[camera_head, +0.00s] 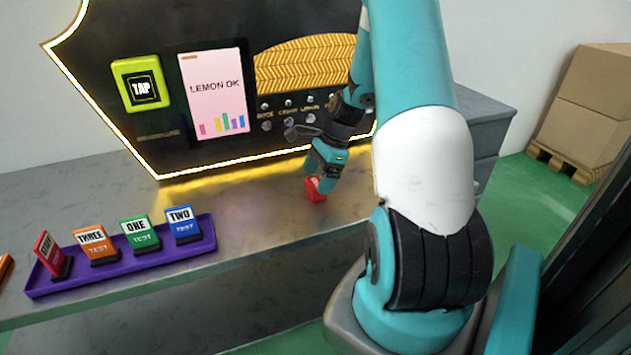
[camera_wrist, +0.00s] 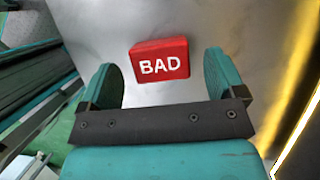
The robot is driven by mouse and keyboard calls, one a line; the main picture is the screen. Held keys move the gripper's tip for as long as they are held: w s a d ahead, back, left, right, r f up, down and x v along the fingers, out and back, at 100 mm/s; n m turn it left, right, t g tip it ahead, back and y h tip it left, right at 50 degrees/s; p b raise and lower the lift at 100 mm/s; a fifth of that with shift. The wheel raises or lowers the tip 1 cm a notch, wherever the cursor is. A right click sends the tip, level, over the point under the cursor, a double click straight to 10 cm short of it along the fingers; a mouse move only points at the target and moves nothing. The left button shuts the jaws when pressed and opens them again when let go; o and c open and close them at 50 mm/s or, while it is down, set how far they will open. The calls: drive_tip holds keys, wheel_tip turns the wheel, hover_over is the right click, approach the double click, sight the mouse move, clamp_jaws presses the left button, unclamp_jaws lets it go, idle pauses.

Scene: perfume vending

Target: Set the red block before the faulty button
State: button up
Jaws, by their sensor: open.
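The red block (camera_head: 317,189) stands on the grey metal counter in front of the vending panel, below the row of buttons. In the wrist view the red block (camera_wrist: 160,62) shows white letters BAD. My gripper (camera_head: 324,177) is low over the counter at the block. In the wrist view its fingers (camera_wrist: 161,70) are apart, one on each side of the block, with gaps on both sides. Small round buttons (camera_head: 288,103) sit on the black panel in two rows with small labels. Those at the right are partly hidden by my arm. The screen (camera_head: 214,90) reads LEMON OK.
A purple tray (camera_head: 140,266) at the counter's left front holds upright cards, among them ONE (camera_head: 141,234), TWO (camera_head: 183,225) and THREE (camera_head: 97,246). A lime TAP reader (camera_head: 141,84) is on the panel. The counter between tray and block is clear.

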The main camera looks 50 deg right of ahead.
drive_tip(key=p+v, duration=0.2)
drive_tip(key=v, duration=0.7)
drive_tip(key=shift+r, duration=0.25)
drive_tip(key=w+a+r+n, duration=0.1)
drive_tip(key=a+r+n, duration=0.2)
drive_tip(key=a+n, duration=0.35)
drive_tip(key=w+a+r+n+g, duration=0.1)
drive_tip(key=a+r+n, duration=0.2)
drive_tip(key=a, duration=0.6)
drive_tip(key=w+a+r+n, duration=0.1)
drive_tip(key=a+r+n, duration=0.25)
drive_tip(key=a, duration=0.45)
drive_tip(key=s+a+r+n, duration=0.2)
drive_tip(key=s+a+n, duration=0.6)
drive_tip(key=a+n, duration=0.1)
drive_tip(key=s+a+r+n+g, duration=0.1)
drive_tip(key=s+a+n, duration=0.7)
drive_tip(key=a+n, duration=0.1)
drive_tip(key=shift+a+r, duration=0.3)
drive_tip(key=shift+r, duration=0.05)
wheel_tip(320, 180, up, 20)
drive_tip(key=p, duration=1.9)
drive_tip(key=shift+f+p, duration=0.2)
drive_tip(key=shift+p, duration=0.15)
